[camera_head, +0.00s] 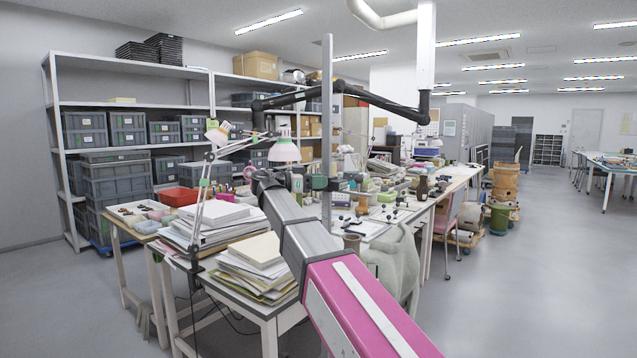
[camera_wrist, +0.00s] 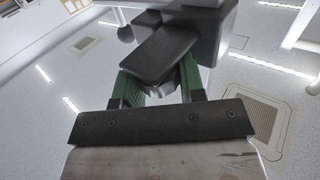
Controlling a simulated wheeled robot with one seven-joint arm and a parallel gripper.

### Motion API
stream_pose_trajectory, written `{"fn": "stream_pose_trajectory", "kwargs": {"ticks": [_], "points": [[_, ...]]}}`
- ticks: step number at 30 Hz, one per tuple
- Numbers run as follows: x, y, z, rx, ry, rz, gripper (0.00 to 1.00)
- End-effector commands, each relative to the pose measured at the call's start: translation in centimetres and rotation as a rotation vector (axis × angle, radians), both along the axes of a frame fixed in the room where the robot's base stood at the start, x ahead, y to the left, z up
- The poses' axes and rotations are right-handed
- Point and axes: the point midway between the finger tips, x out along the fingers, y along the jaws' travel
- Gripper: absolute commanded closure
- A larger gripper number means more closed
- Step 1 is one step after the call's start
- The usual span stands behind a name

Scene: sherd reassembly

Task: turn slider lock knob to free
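My gripper (camera_wrist: 160,88) has two green fingers, one on each side of a grey ridged knob (camera_wrist: 162,90), which I take for the slider lock knob. No gap shows between fingers and knob, so the gripper looks shut on it. A dark paddle-shaped part (camera_wrist: 158,54) covers much of the knob, so its turn angle cannot be read. In the head view my gripper (camera_head: 310,183) is at a dark slider on the upright grey pole (camera_head: 327,100). The knob is too small to make out there.
A black jointed boom (camera_head: 380,100) hangs from a white ceiling column (camera_head: 425,45) above the tables. Paper stacks (camera_head: 255,262), a pink-shaded lamp (camera_head: 285,150) and a red tray (camera_head: 180,196) are near my arm on the left. Open floor (camera_head: 540,290) lies to the right.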

Motion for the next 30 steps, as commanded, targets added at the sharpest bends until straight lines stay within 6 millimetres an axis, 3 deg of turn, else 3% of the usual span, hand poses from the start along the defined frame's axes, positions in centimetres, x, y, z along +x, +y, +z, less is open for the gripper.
{"fn": "stream_pose_trajectory", "kwargs": {"ticks": [14,30], "points": [[-0.23,-0.05,-0.05,0.000,0.000,0.073,0.86],[-0.33,-0.15,-0.05,0.000,-0.001,0.464,0.86]]}}
